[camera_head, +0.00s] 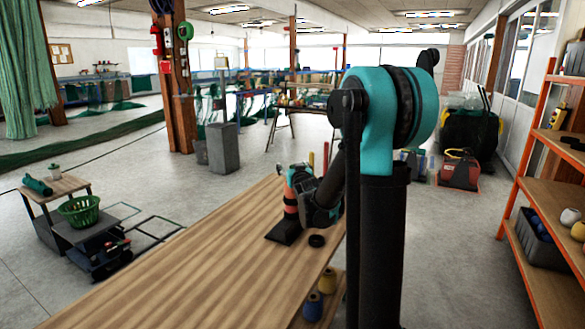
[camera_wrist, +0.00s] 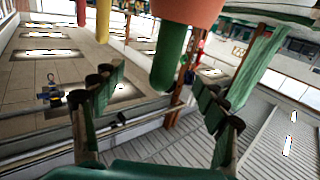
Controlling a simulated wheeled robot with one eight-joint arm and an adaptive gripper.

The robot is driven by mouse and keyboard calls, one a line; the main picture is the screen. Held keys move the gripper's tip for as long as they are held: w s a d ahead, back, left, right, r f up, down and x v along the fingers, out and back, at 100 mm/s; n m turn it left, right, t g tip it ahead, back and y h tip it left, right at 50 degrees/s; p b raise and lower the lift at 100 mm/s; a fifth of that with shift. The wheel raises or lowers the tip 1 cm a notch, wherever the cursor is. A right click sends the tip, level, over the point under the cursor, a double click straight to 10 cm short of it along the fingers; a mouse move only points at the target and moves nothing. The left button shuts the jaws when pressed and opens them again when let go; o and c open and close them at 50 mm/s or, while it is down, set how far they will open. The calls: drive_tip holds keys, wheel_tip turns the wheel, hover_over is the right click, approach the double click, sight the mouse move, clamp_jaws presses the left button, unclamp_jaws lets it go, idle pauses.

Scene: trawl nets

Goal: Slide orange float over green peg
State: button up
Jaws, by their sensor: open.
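The orange float (camera_wrist: 190,10) is at the top edge of the wrist view, which looks upside down. The green peg (camera_wrist: 168,58) sticks out of the float with its rounded tip bare, so the float is around the peg. My gripper (camera_wrist: 157,88) is open, its fingers apart on either side of the peg's tip, and they do not touch the float.
A yellow peg (camera_wrist: 104,20) and a red peg (camera_wrist: 81,12) stand beside the green one. On the wooden table (camera_head: 200,265) lie a dark plate (camera_head: 284,236) and a black ring (camera_head: 317,240). Blue (camera_head: 313,307) and yellow (camera_head: 327,281) spools stand near its right edge. The left part is clear.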

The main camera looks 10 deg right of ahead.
drive_tip(key=s, duration=1.2)
drive_tip(key=shift+d+r, duration=0.3)
drive_tip(key=s+d+f+g, duration=0.2)
drive_tip(key=s+f+g, duration=0.4)
drive_tip(key=s+f, duration=0.5)
drive_tip(key=s+d+f+g+h, duration=0.1)
drive_tip(key=s+f+g, duration=0.5)
drive_tip(key=s+f, duration=0.6)
drive_tip(key=s, duration=0.5)
drive_tip(key=shift+s+d+f+m+g, duration=0.2)
drive_tip(key=shift+d+m+g, duration=0.1)
drive_tip(key=shift+d+m, duration=0.1)
